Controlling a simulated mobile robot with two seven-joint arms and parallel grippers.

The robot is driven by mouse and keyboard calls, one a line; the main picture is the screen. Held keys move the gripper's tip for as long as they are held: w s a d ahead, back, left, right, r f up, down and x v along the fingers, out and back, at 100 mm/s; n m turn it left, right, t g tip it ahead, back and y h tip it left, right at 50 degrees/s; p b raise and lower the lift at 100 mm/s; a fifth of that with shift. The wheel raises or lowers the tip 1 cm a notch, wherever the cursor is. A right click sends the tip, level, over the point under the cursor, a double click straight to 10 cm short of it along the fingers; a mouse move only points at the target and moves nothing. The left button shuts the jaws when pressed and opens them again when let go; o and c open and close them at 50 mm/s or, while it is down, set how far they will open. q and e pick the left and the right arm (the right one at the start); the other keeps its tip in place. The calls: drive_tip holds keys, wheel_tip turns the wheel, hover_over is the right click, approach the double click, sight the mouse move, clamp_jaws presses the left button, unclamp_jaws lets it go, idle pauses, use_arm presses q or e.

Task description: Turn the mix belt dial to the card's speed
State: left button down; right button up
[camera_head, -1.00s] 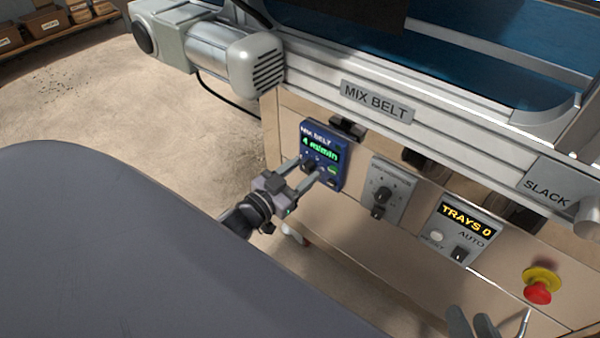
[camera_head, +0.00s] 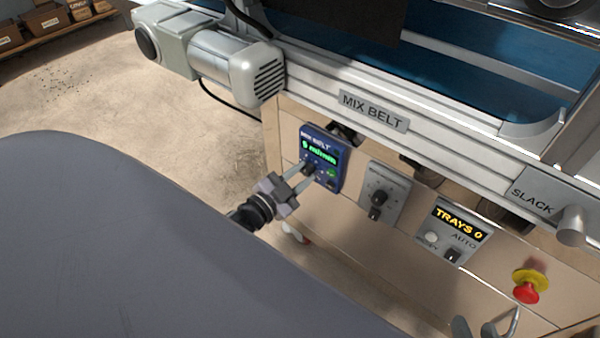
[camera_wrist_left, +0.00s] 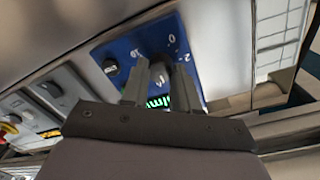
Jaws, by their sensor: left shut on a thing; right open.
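The blue mix belt panel (camera_head: 331,176) hangs on the machine's front below the MIX BELT sign. Its green display (camera_head: 319,152) appears to read 5 m/min. My left gripper (camera_head: 309,170) is shut on the dark dial (camera_head: 307,167) below the display. In the left wrist view the dial (camera_wrist_left: 160,76) sits between the two fingers, with the numbers 0, 2 and 10 visible on the blue panel (camera_wrist_left: 130,45) around it. My right gripper (camera_head: 476,328) is open at the bottom edge, partly cut off. I see no speed card.
Right of the panel are a grey switch plate (camera_head: 392,181), a TRAYS counter box (camera_head: 440,241) and a red emergency button (camera_head: 527,292). A motor (camera_head: 228,62) and the belt rail stand above. A dark grey surface (camera_head: 120,245) fills the lower left.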

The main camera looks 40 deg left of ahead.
use_arm(q)
drive_tip(key=c, duration=0.8)
unclamp_jaws()
drive_tip(key=shift+c, duration=0.2)
drive_tip(key=s+p, duration=0.1)
drive_tip(key=s, duration=0.6)
drive_tip(key=shift+a+p, duration=0.4)
drive_tip(key=shift+a, duration=0.05)
use_arm(e)
drive_tip(key=shift+s+d+r+h, duration=0.1)
drive_tip(key=shift+s+d+h, duration=0.15)
drive_tip(key=shift+d, duration=0.15)
drive_tip(key=shift+s+d+h, duration=0.15)
drive_tip(key=shift+d+h, duration=0.1)
drive_tip(key=shift+d, duration=0.15)
use_arm(q)
drive_tip(key=shift+r, duration=0.1)
